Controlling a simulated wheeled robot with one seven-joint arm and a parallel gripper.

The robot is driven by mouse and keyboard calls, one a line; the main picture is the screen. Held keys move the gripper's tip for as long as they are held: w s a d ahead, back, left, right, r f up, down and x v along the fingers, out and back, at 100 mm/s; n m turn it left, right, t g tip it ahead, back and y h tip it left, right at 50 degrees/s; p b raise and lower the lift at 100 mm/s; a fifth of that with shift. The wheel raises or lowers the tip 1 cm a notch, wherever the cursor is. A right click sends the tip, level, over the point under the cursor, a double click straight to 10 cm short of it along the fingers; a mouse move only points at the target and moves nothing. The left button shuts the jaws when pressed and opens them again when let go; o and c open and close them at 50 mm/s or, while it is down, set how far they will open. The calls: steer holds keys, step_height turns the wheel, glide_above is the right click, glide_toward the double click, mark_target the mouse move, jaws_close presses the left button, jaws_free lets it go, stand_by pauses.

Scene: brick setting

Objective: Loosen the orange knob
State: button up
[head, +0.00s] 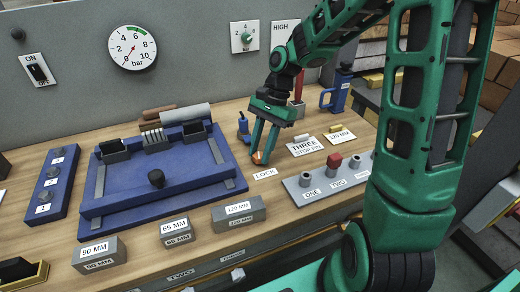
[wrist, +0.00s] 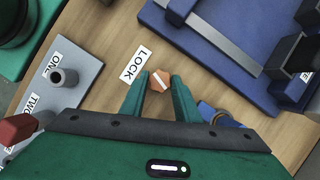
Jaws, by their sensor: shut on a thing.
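The orange knob (head: 257,158) stands on the wooden bench just above the LOCK label (head: 265,173). In the wrist view the knob (wrist: 160,81) has an angular outline and a pale line across its top. My green gripper (head: 262,150) reaches down over it. In the wrist view its two fingers (wrist: 160,88) are on either side of the knob, shut on it at the fingertips. The head view hides part of the knob behind the fingers.
A blue fixture (head: 160,210) lies left of the knob. A grey plate with pegs (head: 300,187), one capped red (head: 334,160), lies to the right. Labelled grey blocks (head: 178,236) line the front edge. A blue clamp-like piece (head: 243,124) stands close behind the gripper.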

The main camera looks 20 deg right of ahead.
steer(key=n, duration=0.2)
steer(key=n+g+h, duration=0.1)
steer(key=n, duration=0.3)
steer(key=shift+w+a+n+g+h, duration=0.25)
steer(key=shift+w+n+g+h, duration=0.05)
steer(key=shift+w+g, duration=0.1)
steer(key=n+h, duration=0.1)
steer(key=n, duration=0.2)
steer(key=shift+a, duration=0.1)
steer(key=n+h, duration=0.1)
steer(key=n, duration=0.3)
steer(key=shift+a+r+g+h, duration=0.1)
steer(key=shift+a+g+h, duration=0.05)
steer(key=shift+g+h, duration=0.2)
steer(key=n+h, duration=0.1)
steer(key=n, duration=0.3)
steer(key=shift+s+a+h, duration=0.1)
steer(key=shift+h, duration=0.25)
steer(key=shift+n+t+h, duration=0.4)
steer(key=shift+n+t, duration=0.15)
steer(key=shift+n, duration=1.15)
steer(key=o, duration=1)
steer(key=shift+s, duration=0.1)
steer(key=shift+o, duration=0.2)
